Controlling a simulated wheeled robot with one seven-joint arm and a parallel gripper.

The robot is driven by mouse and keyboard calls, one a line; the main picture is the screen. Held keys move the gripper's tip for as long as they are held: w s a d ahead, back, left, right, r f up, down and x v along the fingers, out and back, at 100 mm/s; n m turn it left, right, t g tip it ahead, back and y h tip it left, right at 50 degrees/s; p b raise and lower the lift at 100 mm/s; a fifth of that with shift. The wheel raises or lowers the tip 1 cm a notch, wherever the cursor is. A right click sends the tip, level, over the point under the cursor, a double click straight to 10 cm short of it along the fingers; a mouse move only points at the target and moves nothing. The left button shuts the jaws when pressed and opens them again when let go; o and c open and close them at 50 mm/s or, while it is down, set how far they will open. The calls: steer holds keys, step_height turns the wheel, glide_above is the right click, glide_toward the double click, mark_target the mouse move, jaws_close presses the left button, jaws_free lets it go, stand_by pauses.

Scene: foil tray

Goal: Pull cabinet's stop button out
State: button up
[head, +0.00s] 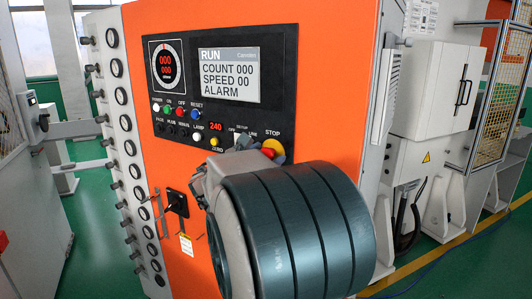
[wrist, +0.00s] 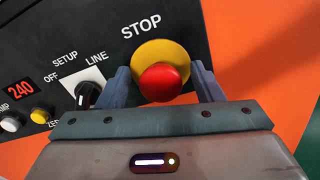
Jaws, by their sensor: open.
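The red stop button (wrist: 164,83) with its yellow surround stands under the STOP label on the cabinet's black panel in the wrist view. In the head view its red cap (head: 267,152) shows just above my arm, partly hidden. My gripper (wrist: 165,82) is open, with one finger to the left of the button and one to the right. The red cap lies between the fingers in the picture. I cannot tell whether either finger touches it. The orange cabinet (head: 335,90) carries the panel.
The setup/line selector switch (wrist: 88,92) sits close to the left finger. A yellow button (wrist: 40,115) and a white button (wrist: 10,124) are farther left. The display (head: 229,74) is above.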

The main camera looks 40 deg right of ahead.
steer(key=shift+d, duration=0.1)
jaws_close()
steer(key=shift+s+a+f+b, duration=0.15)
steer(key=shift+s+a+b, duration=0.05)
steer(key=shift+a+b, duration=0.4)
steer(key=shift+a, duration=0.1)
jaws_free()
steer(key=shift+a, duration=0.1)
steer(key=b+v, duration=0.2)
steer(key=v, duration=1.1)
steer(key=shift+a, duration=0.4)
